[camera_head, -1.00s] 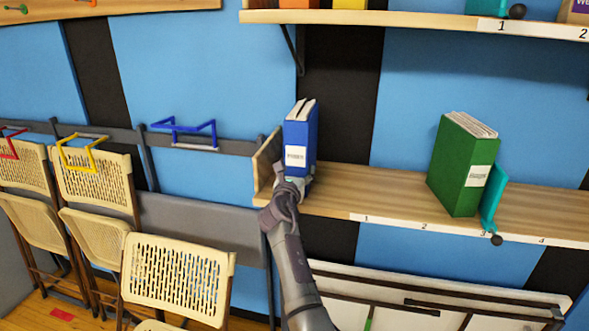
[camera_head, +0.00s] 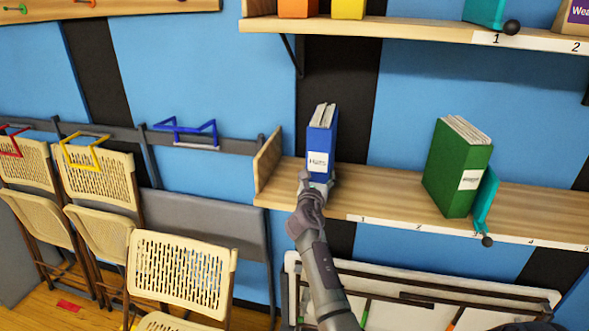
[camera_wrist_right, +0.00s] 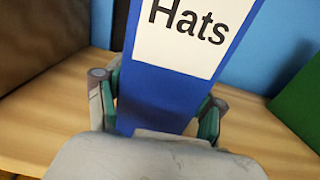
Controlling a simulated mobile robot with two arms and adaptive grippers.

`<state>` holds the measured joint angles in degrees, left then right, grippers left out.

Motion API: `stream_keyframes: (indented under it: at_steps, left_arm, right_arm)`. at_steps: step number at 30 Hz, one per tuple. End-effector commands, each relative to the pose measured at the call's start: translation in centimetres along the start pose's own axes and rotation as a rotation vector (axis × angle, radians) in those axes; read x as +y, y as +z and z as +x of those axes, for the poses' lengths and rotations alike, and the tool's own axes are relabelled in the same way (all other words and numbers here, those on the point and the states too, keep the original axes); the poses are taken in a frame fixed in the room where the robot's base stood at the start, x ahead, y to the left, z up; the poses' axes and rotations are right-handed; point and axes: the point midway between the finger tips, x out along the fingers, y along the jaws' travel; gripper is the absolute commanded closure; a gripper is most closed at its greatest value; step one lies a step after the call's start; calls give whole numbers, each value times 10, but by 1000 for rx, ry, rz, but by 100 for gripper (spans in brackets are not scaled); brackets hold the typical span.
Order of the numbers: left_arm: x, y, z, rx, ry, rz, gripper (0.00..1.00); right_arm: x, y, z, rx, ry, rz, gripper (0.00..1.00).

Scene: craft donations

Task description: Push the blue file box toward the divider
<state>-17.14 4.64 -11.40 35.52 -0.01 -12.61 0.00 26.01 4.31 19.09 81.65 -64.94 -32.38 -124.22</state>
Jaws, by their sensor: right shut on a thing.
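The blue file box (camera_head: 322,143) stands upright on the lower wooden shelf, a little right of the shelf's left end panel. Its white label reads "Hats" in the right wrist view (camera_wrist_right: 185,32). My right gripper (camera_head: 316,184) is shut on the lower front of the box, with one finger on each side of it (camera_wrist_right: 158,112). The teal divider (camera_head: 484,200) stands on the same shelf to the right, against the right side of a green file box (camera_head: 458,168). My left gripper is not in view.
Bare shelf (camera_head: 385,185) lies between the blue box and the green box. The wooden end panel (camera_head: 268,158) is at the left. An upper shelf (camera_head: 400,27) holds other items. Folding chairs (camera_head: 180,270) stand at the lower left.

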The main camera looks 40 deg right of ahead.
Motion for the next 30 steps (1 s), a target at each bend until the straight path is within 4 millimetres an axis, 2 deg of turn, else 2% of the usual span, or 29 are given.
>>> stream_keyframes:
  at_steps: [9,30]
  left_arm:
    - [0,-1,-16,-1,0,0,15]
    - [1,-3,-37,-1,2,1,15]
  right_arm:
    - [-22,0,0,5,-4,-4,73]
    - [-64,-2,-1,5,-4,-5,73]
